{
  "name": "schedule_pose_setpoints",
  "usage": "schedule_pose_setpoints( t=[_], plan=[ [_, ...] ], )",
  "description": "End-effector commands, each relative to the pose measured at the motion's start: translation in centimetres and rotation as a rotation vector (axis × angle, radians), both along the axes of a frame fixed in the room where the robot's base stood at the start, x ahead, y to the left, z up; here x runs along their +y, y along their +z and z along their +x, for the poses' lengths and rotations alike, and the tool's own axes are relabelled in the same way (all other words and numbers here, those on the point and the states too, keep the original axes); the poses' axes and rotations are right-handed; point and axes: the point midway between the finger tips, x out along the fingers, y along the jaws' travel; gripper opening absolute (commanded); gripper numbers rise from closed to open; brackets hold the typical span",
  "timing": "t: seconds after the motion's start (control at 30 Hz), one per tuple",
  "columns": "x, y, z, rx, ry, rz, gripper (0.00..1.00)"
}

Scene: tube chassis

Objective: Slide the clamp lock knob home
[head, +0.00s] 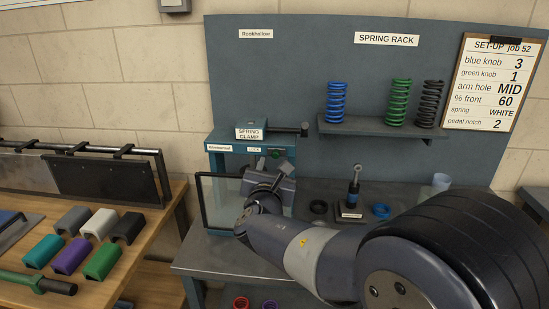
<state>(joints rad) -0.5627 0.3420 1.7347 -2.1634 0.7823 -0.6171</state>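The spring clamp (251,133) is a blue-teal and dark fixture at the left of the metal bench, against the blue-grey back panel. A dark bar with a black end (304,130) sticks out to its right. A small green knob (275,153) sits on the clamp's front, just right of a small white label (254,149); I take it as the lock knob, though the label is too small to read surely. My gripper (275,173) is just below and in front of this knob. Its fingertips are mostly hidden, so contact and opening cannot be told.
A clear panel in a dark frame (207,205) stands left of my gripper. A small dark stand (351,205), a black ring (319,207) and a blue ring (381,211) are on the bench to the right. A shelf (370,127) holds blue, green and black springs.

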Motion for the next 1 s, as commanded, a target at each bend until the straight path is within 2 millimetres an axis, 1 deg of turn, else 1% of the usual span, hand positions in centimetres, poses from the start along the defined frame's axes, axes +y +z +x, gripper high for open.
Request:
schedule_pose_setpoints(
  t=[0.03,0.1,0.23,0.4,0.63,0.67,1.0],
  plan=[
    [-0.1,0.1,1.0,0.001,-0.003,-0.002,0.40],
    [-0.2,0.1,2.0,0.001,-0.003,-0.001,0.40],
    [-0.2,0.0,3.4,0.001,-0.001,0.000,0.40],
    [-0.3,0.0,4.1,0.000,-0.001,0.001,0.40],
    [-0.3,0.0,4.1,0.000,-0.001,0.001,0.40],
    [-0.3,0.0,4.1,0.000,-0.001,0.001,0.38],
    [-0.3,0.0,4.1,0.000,0.000,0.001,0.10]
  ],
)
